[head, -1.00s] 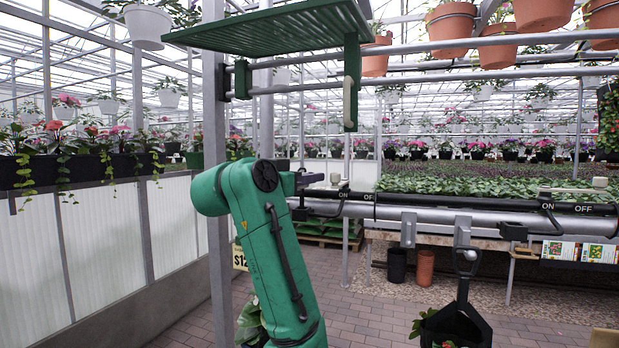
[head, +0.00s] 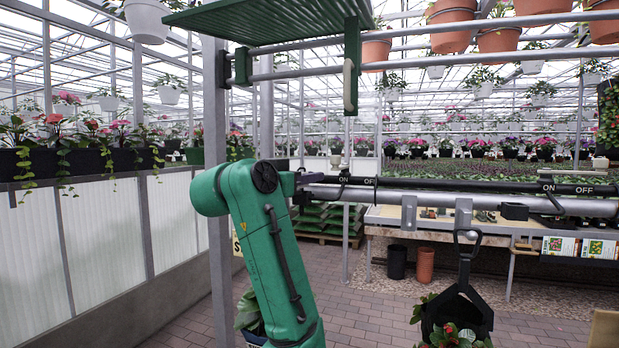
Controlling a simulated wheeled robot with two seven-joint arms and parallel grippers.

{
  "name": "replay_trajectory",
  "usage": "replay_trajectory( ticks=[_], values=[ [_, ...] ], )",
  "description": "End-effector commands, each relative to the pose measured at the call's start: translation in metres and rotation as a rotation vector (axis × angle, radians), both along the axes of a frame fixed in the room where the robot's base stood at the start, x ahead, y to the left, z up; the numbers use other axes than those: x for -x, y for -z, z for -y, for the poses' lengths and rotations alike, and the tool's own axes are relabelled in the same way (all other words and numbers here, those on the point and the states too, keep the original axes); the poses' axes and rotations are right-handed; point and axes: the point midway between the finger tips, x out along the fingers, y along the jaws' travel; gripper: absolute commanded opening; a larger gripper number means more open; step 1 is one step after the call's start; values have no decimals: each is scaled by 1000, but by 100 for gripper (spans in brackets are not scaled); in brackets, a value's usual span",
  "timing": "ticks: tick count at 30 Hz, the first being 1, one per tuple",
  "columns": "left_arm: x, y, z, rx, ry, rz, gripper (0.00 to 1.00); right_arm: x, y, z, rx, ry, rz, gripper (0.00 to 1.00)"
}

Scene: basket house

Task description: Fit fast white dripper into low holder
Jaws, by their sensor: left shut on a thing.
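My left gripper (head: 311,178) is at the end of my green arm, small and seen side-on, at the left end of the rail. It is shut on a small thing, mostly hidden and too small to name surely. A small pale knob-like piece (head: 335,160) shows just above and right of the jaws. A similar pale piece (head: 600,163) shows at the far right. I cannot tell whether either is the fast white dripper. A black bar marked ON and OFF (head: 450,183) runs along the grey rail. I cannot single out the low holder. My right gripper is not in view.
A green slatted shelf (head: 265,22) and its post (head: 350,75) hang above my arm. A bench (head: 385,218) stands behind. The brick floor (head: 380,315) is clear in the middle.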

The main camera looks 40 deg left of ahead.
Motion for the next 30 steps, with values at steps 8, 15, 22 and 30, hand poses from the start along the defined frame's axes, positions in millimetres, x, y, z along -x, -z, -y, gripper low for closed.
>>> replay_trajectory(
  ticks=[8, 15, 22, 30],
  values=[
    [-1, 2, 0, 1, 0, -4, 32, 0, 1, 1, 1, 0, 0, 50],
    [0, 2, -1, 1, -2, -2, 51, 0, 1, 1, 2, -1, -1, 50],
    [0, 2, -2, 2, -3, -3, 51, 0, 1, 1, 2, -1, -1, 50],
    [0, 3, -2, 2, -4, -3, 51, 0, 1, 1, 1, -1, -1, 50]
  ],
)
